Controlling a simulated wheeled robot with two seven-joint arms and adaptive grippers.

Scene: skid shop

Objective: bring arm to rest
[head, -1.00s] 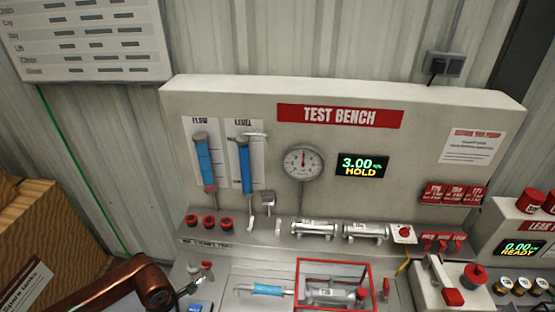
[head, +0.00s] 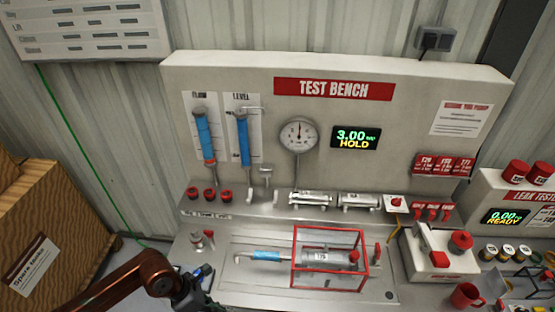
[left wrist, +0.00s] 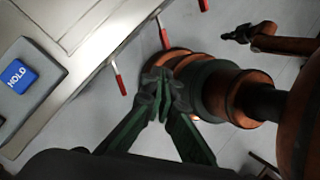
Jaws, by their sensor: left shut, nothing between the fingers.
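My left arm reaches in at the bottom left of the head view, in front of the test bench (head: 220,70). Its dark wrist (head: 190,292) is at the front left edge of the bench, and its fingertips cannot be made out there. In the left wrist view my left gripper (left wrist: 160,88) has its two dark green fingers together, with nothing between them. It is over the floor beside the bench edge, with my bronze column behind it. A dark-tipped bronze link, seemingly my right arm's end (left wrist: 238,34), shows at the upper right; its jaw state is unclear.
A clear red-framed box (head: 368,262) covers a cylinder on the bench. A blue HOLD button (left wrist: 17,73) and red-handled levers (left wrist: 118,78) are close to the left gripper. A wooden crate (head: 40,225) stands at left. Grey floor (left wrist: 95,115) is open below.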

